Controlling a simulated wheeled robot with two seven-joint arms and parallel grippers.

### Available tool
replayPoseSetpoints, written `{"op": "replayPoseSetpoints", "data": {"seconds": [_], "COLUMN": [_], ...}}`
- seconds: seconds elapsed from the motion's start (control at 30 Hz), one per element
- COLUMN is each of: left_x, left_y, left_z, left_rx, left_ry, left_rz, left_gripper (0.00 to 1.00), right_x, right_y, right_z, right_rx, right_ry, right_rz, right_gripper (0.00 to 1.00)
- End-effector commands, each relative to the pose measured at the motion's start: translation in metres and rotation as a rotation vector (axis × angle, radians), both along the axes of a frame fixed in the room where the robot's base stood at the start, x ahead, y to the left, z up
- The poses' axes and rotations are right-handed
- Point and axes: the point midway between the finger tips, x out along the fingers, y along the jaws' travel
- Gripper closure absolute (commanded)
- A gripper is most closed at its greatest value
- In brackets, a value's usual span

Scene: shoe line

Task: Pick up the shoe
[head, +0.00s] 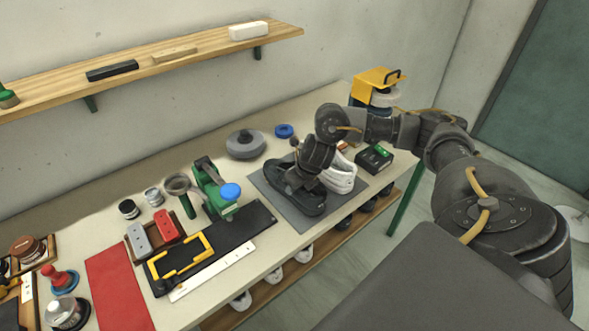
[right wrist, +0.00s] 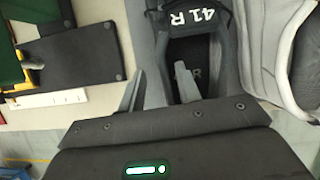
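A dark grey-black shoe (head: 312,207) lies on a grey mat (head: 265,186), beside a white shoe (head: 341,174). In the right wrist view the dark shoe (right wrist: 203,20) shows "41 R" on its tongue, and the white shoe (right wrist: 300,60) is at right. My right gripper (right wrist: 160,80) has its two fingers apart, near the dark shoe's collar. One finger lines up with the shoe's opening, the other with its outer left side; contact cannot be told. In the head view my right gripper (head: 300,182) is over the dark shoe and hides part of it. My left gripper is not in view.
A grey round weight (head: 245,144) sits behind the mat. A black box (head: 374,158) and a yellow stand (head: 374,82) are at right. More shoes sit on the shelf below.

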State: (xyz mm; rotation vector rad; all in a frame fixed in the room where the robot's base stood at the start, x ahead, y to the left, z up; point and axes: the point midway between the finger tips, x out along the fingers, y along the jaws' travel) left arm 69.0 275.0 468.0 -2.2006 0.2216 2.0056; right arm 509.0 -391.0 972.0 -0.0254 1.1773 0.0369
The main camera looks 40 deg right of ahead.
Motion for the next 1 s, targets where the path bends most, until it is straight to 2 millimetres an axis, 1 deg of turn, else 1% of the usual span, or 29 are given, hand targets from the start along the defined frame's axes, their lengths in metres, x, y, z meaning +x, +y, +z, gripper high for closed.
{"op": "replayPoseSetpoints", "data": {"seconds": [0.03,0.07,0.1,0.2,0.33,0.5,0.53,0.7,0.77,0.8,1.0], "left_x": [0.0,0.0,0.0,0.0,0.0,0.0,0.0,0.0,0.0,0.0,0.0], "left_y": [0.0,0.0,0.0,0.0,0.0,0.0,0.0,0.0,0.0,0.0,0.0], "left_z": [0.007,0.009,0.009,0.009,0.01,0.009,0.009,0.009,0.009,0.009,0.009], "left_rx": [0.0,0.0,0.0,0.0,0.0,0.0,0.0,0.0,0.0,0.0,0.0], "left_ry": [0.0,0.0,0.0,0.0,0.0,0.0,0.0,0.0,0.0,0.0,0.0], "left_rz": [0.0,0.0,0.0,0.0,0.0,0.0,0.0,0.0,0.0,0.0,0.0], "left_gripper": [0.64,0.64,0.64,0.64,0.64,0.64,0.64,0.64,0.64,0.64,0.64], "right_x": [0.001,0.002,0.004,0.009,0.012,0.012,0.012,0.012,0.012,0.012,0.013], "right_y": [0.001,0.001,0.002,0.001,0.001,0.001,0.001,0.002,0.002,0.002,0.001], "right_z": [-0.005,-0.01,-0.017,-0.028,-0.034,-0.034,-0.034,-0.034,-0.034,-0.034,-0.033], "right_rx": [0.0,0.0,0.001,0.001,-0.001,-0.001,-0.001,0.0,0.0,0.0,0.0], "right_ry": [0.005,0.005,0.005,0.003,0.001,0.0,0.0,0.0,0.0,0.0,-0.002], "right_rz": [-0.003,-0.003,-0.002,-0.002,-0.001,0.0,0.0,0.0,0.0,0.0,-0.001], "right_gripper": [0.66,0.66,0.66,0.66,0.66,0.66,0.68,0.9,0.98,1.0,1.0]}}
